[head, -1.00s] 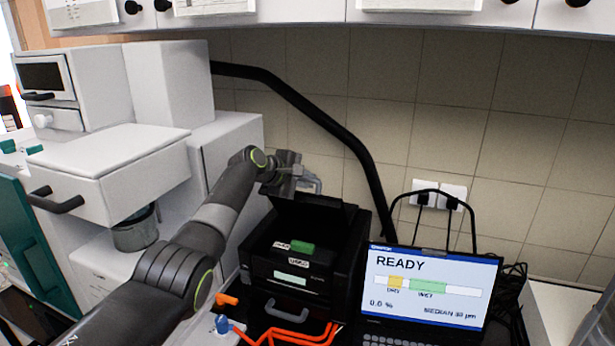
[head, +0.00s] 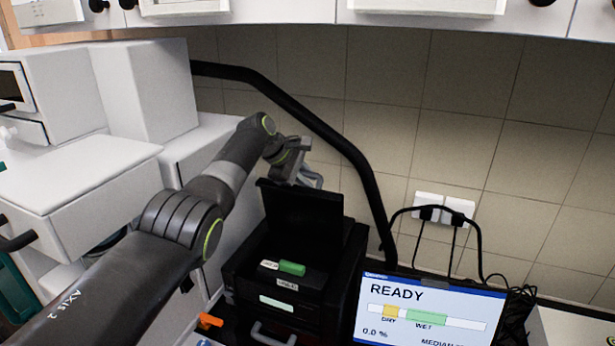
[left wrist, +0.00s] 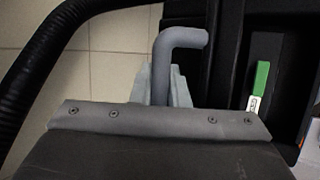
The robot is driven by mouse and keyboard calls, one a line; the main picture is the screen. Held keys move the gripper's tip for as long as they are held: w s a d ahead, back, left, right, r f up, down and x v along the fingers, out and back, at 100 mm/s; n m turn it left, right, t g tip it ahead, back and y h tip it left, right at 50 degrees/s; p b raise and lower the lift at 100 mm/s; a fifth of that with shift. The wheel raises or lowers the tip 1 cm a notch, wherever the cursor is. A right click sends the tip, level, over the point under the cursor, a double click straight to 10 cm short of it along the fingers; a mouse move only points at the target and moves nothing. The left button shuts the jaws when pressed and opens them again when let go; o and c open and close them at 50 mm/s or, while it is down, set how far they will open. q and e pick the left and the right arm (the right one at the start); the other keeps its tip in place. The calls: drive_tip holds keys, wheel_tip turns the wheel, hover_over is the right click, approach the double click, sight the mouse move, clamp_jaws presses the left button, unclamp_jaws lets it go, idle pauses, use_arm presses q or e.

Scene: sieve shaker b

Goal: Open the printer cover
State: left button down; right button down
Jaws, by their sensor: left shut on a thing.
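The black printer (head: 270,288) stands on the bench left of the screen. Its cover (head: 303,217) is raised and stands steeply up at the back, with the inside showing below it. My left gripper (head: 304,170) is at the cover's top edge, with my arm coming in from the left. In the left wrist view the fingers (left wrist: 168,85) are shut on a grey bent handle (left wrist: 181,42) on the cover. The contact itself is partly hidden behind the gripper's body. My right gripper is not in view.
A laptop-like screen (head: 428,312) reading READY stands right of the printer. A thick black hose (head: 330,130) runs behind it along the tiled wall. A white cabinet drawer (head: 80,180) juts out at the left.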

use_arm(q)
drive_tip(key=shift+s+f, duration=0.15)
drive_tip(key=shift+f, duration=0.15)
drive_tip(key=c, duration=1.7)
unclamp_jaws()
drive_tip(key=shift+w, duration=0.2)
drive_tip(key=shift+r, duration=0.1)
drive_tip(key=shift+b+v, duration=0.8)
drive_tip(key=shift+v, duration=0.15)
drive_tip(key=b+v, duration=0.6)
drive_tip(key=v, duration=0.9)
drive_tip(key=shift+b, duration=0.3)
drive_tip(key=shift+s, duration=0.1)
